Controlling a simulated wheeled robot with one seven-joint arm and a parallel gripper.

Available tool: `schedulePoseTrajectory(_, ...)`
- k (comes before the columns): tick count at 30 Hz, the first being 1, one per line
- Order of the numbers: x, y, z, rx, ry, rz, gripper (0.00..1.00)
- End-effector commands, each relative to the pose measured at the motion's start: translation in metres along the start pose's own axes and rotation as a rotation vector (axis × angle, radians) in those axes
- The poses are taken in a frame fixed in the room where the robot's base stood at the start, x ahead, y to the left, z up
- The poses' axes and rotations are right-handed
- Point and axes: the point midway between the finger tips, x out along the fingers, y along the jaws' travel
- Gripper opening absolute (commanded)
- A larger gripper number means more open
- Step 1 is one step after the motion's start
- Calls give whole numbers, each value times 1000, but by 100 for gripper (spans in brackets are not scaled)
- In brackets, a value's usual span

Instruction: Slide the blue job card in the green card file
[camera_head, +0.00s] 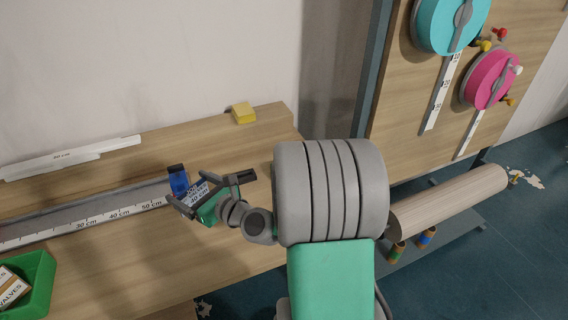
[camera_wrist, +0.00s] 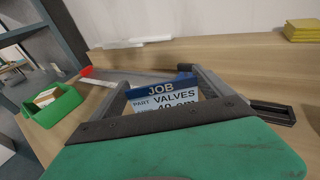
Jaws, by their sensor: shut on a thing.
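My gripper (camera_wrist: 160,82) is shut on the blue job card (camera_wrist: 160,90), which has a blue "JOB" band and a white face reading "PART VALVES" and "40 cm". The fingers stand on either side of the card. In the head view my gripper (camera_head: 192,192) is over the bench by the right end of the ruler, with the white card face (camera_head: 199,194) partly hidden. The green card file (camera_head: 38,281) appears to be the open green bin at the left, apart from my gripper, with labelled pieces inside. It also shows in the wrist view (camera_wrist: 66,106).
A long ruler track (camera_head: 100,217) runs along the wooden bench (camera_head: 130,275). White strips (camera_head: 70,158) and a yellow block (camera_head: 243,112) lie at the back. A board with reels (camera_head: 448,25) stands at the right.

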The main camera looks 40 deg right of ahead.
Motion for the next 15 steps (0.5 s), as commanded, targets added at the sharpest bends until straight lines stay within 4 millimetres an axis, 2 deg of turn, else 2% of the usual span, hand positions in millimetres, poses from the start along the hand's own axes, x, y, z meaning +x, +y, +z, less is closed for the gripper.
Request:
schedulePoseTrajectory(1, -9, -20, 11, 8, 0, -44, 51)
schedulePoseTrajectory(5, -45, -82, 24, 31, 2, -192, 51)
schedulePoseTrajectory(9, -97, -146, 37, 59, 1, -365, 51)
schedulePoseTrajectory(12, -130, -178, 40, 74, 1, -462, 51)
schedulePoseTrajectory(15, -150, -194, 41, 82, -1, -519, 51)
